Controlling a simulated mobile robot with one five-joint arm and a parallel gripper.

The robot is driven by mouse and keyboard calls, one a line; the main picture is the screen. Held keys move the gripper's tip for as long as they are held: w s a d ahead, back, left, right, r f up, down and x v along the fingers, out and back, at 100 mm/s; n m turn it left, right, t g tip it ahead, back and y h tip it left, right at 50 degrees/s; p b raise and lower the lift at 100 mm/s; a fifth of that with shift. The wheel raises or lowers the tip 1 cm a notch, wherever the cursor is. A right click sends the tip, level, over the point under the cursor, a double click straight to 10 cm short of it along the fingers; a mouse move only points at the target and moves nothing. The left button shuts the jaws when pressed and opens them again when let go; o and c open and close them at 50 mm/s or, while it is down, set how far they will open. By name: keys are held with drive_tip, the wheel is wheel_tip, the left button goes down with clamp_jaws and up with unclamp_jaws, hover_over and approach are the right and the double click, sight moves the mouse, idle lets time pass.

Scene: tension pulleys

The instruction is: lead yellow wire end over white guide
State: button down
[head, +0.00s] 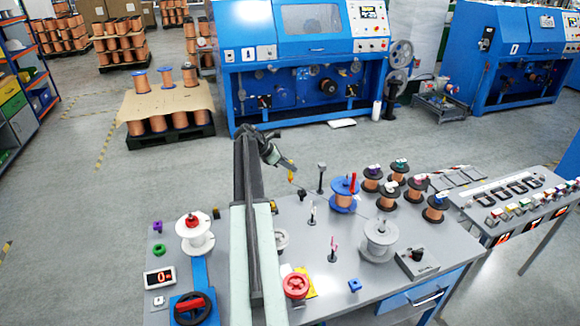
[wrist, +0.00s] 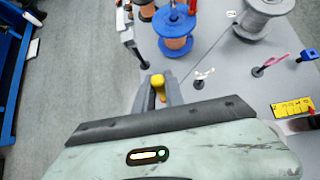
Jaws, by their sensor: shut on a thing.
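My gripper (head: 290,168) is over the table's back edge, shut on the yellow wire end (head: 291,177). In the wrist view the yellow end (wrist: 157,81) shows between the fingers of my gripper (wrist: 158,90). The white guide (head: 312,209) is a small post with a white top on a dark foot. It stands on the table, nearer the front and a little right of my gripper in the head view. In the wrist view the white guide (wrist: 204,74) is right of the fingertips, apart from them. The wire's run is too thin to follow.
A blue-flanged copper spool (head: 344,194) is right of my gripper, with several other spools beyond. A grey spool (head: 380,239) stands front right. Bare tabletop (head: 296,215) surrounds the white guide.

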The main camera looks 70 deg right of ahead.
drive_tip(key=shift+r, duration=0.1)
drive_tip(key=shift+a, duration=0.1)
drive_tip(key=s+a, duration=0.2)
drive_tip(key=shift+s+a, duration=0.25)
drive_tip(key=shift+a, duration=0.15)
idle(0.4)
drive_tip(key=shift+f+b, duration=1.5)
drive_tip(key=shift+b, duration=0.05)
wheel_tip(320, 180, down, 5)
drive_tip(key=b, duration=0.5)
drive_tip(key=shift+f, duration=0.2)
